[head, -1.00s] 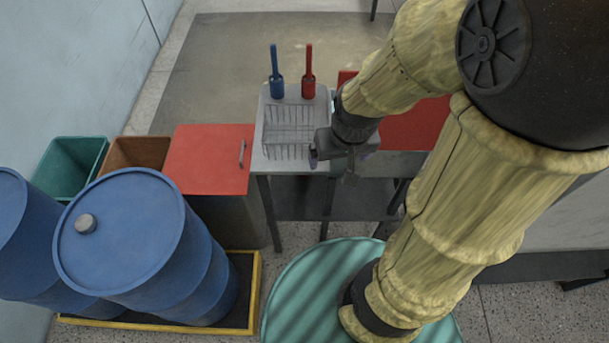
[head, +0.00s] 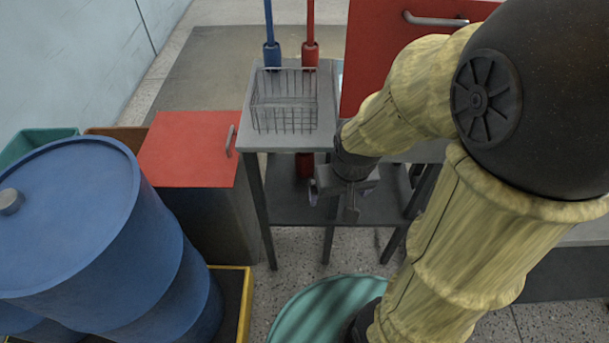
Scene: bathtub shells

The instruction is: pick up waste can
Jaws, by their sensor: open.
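My gripper (head: 333,200) is open and looks empty. It hangs in front of the small grey table (head: 245,138), below the level of its top, near the right front leg. No object is clearly identifiable as the waste can. A small red object (head: 305,165) shows partly under the tabletop, left of and beyond my gripper; the tabletop hides its upper part. Open green (head: 35,140) and brown (head: 118,136) bins stand at the left, mostly hidden behind a blue drum.
A blue drum (head: 85,215) stands in a yellow-edged tray (head: 246,300) at left. A red-topped cabinet (head: 188,150) adjoins the table, which carries a wire basket (head: 284,105). A red panel (head: 385,65) with a handle stands behind my arm. A green round top (head: 320,310) is at bottom.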

